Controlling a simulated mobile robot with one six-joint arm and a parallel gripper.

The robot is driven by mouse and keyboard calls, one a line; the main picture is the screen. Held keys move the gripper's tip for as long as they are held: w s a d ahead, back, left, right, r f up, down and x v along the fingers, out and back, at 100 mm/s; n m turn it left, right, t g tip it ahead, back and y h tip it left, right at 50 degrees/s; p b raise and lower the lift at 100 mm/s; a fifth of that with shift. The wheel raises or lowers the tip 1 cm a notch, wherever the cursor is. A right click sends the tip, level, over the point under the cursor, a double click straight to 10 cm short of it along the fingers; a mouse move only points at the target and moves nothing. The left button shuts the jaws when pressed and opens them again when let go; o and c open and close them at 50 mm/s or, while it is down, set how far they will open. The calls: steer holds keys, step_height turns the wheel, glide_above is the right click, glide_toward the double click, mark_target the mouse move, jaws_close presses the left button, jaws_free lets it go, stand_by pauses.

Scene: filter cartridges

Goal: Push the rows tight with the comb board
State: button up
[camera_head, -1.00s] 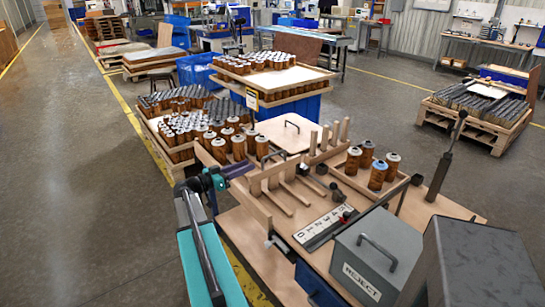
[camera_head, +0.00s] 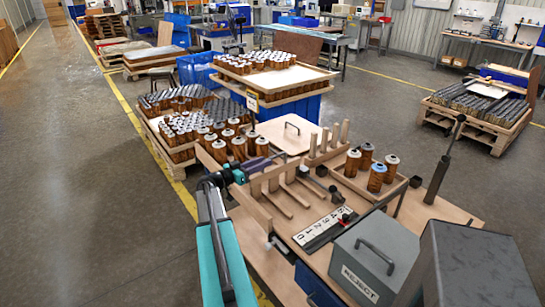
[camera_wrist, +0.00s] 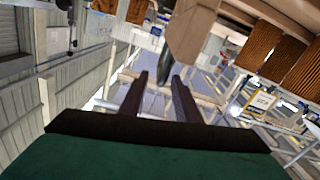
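A wooden piece with several prongs, which looks like the comb board (camera_head: 291,193), lies on the bench; in the head view my gripper (camera_head: 260,164) is beside its far left end. Filter cartridges (camera_head: 239,148) with brown bodies and pale caps stand in rows in a wooden tray just beyond my gripper. In the wrist view my gripper (camera_wrist: 160,92) shows two dark purple fingers apart, with no object seen held between them. Brown pleated cartridges (camera_wrist: 283,60) show at the right of that view. Whether the fingers touch anything cannot be told.
A tan board with a black handle (camera_head: 285,141) lies behind the prongs. Several cartridges stand in a small tray (camera_head: 346,180) to the right. A grey REJECT box (camera_head: 372,262) and a dark upright lever (camera_head: 440,170) stand near the front right.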

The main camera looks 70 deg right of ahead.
mark_target(283, 153)
steer(key=shift+p+x, duration=0.8)
steer(key=shift+x, duration=2.05)
jaws_close()
